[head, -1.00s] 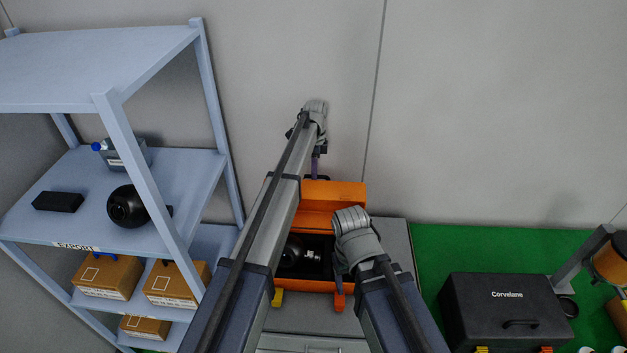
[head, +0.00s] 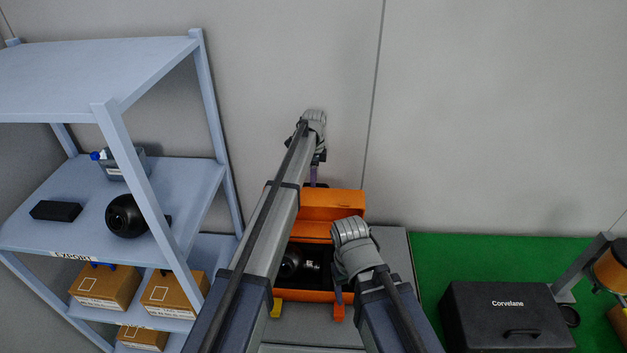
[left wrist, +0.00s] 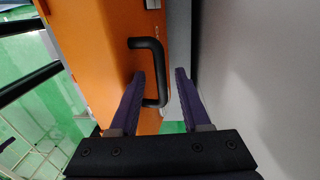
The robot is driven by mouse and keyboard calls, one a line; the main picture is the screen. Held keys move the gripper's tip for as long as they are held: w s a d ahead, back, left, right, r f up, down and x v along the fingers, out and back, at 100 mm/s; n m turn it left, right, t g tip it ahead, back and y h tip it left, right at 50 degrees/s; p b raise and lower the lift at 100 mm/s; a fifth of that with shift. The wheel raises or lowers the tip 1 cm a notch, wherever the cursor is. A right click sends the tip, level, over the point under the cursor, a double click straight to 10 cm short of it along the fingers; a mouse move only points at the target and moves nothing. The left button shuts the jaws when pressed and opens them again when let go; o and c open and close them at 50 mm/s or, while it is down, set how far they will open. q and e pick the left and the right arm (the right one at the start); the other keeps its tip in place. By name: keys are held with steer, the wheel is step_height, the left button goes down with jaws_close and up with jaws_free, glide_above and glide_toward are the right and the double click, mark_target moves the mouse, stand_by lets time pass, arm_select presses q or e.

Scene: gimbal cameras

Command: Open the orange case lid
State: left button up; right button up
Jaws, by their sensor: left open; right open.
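The orange case (head: 306,295) stands on a grey surface with its lid (head: 334,205) raised, leaning up at the back. Inside lies a black round device (head: 292,264) with smaller parts beside it. My left gripper (head: 314,178) is above the lid's upper edge; its fingertips are partly hidden in the head view. In the left wrist view the open purple fingers (left wrist: 160,88) stand on either side of the lid's black handle (left wrist: 150,70), with no clear grip on it. My right gripper (head: 340,290) is at the case's front right, mostly hidden by its own wrist.
A blue-grey shelf (head: 180,180) with a black camera (head: 126,215) and cardboard boxes (head: 105,285) stands at the left. A black Corvelane case (head: 505,318) is on the green surface (head: 430,258) at the right. The wall is close behind the lid.

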arm_select(q)
steer(key=shift+r, duration=0.15)
arm_select(e)
steer(key=shift+r, duration=0.1)
arm_select(q)
step_height(320, 180, up, 8)
steer(key=p, duration=0.7)
steer(key=shift+w+f+p, duration=0.25)
steer(key=shift+w+p, duration=0.1)
arm_select(e)
step_height(320, 180, up, 8)
steer(key=shift+f, duration=0.2)
arm_select(q)
steer(key=shift+c, duration=0.3)
